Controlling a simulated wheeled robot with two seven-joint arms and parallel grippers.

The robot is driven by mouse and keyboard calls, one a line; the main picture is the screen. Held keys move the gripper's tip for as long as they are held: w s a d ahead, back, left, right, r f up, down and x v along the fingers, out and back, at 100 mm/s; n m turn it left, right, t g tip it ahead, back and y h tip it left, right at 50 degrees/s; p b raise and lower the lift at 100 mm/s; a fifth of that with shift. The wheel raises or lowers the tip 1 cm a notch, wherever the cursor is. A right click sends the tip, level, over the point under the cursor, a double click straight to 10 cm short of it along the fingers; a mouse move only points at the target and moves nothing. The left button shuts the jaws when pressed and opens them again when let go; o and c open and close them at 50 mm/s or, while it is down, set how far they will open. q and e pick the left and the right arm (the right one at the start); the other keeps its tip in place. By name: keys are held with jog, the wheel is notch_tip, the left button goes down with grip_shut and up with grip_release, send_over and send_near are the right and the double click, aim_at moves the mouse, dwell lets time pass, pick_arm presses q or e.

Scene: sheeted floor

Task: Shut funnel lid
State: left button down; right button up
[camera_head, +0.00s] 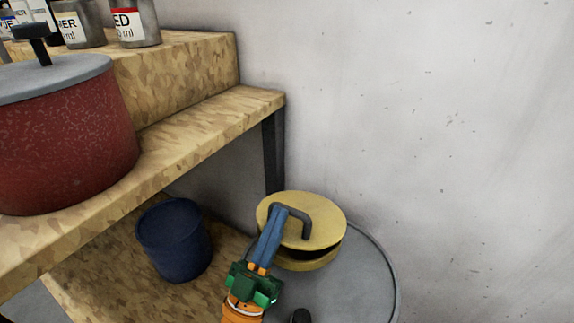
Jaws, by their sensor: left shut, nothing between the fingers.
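The yellow funnel lid (325,214), round with a dark bent handle (306,226), lies over the yellow funnel body (312,264). A dark gap shows between lid and body along the front right. The funnel sits on top of a grey drum (362,290). My left gripper (279,210), with blue fingers, is shut and empty. Its fingertips overlap the left end of the handle in the picture; I cannot tell whether they touch it or the lid. The fingers hide part of the lid's left edge. My right gripper is not in view.
A wooden shelf (190,138) with a dark leg (273,150) stands left, holding a red pot (65,145). A blue container (173,240) stands on the lower board. A grey wall (440,120) rises behind the drum. A dark knob (300,316) shows at the bottom edge.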

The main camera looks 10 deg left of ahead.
pick_arm(q)
jog(key=shift+f, duration=0.15)
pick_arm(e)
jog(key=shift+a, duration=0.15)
pick_arm(q)
jog(key=shift+s+a+f, duration=0.1)
jog(key=shift+s+f, duration=0.1)
jog(key=shift+f, duration=0.05)
jog(key=s+a+p, duration=0.1)
jog(key=s+a, duration=0.3)
jog(key=s, duration=0.7)
jog(key=shift+s+a, duration=0.25)
jog(key=shift+a, duration=0.15)
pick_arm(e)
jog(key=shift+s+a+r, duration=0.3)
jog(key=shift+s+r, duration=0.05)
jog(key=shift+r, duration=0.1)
